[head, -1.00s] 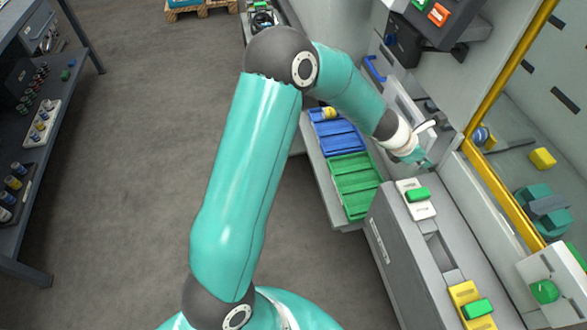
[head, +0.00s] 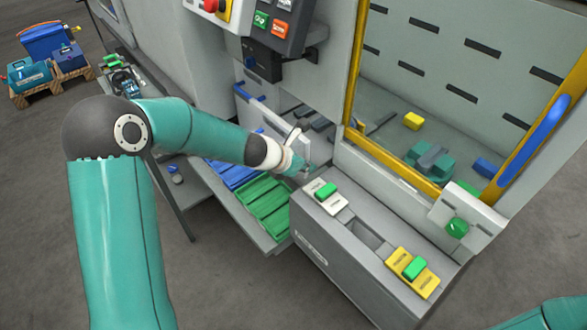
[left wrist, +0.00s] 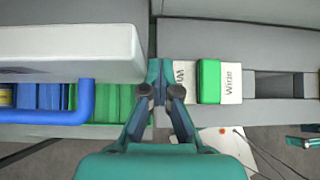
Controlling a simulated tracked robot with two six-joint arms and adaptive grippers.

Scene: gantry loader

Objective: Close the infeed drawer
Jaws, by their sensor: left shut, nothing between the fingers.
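The infeed drawer's pale front panel (head: 270,125) stands out from the machine in the head view, with a blue handle (head: 242,92) at its left. Grey and dark contents show behind it, so the drawer looks open. In the left wrist view the panel (left wrist: 70,40) and blue handle (left wrist: 85,100) lie left of the fingers. My left gripper (head: 306,170) is shut and empty near the panel's right end. Its fingertips (left wrist: 160,92) show close together in the wrist view; whether they touch the panel is unclear. Only part of my right arm shows at bottom right.
Green trays (head: 268,205) and blue trays (head: 232,173) sit on a shelf below the drawer. A grey cabinet (head: 345,240) with a green switch (head: 326,190) stands right of the gripper. The yellow-framed window (head: 400,170) and control panel (head: 270,20) are nearby.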

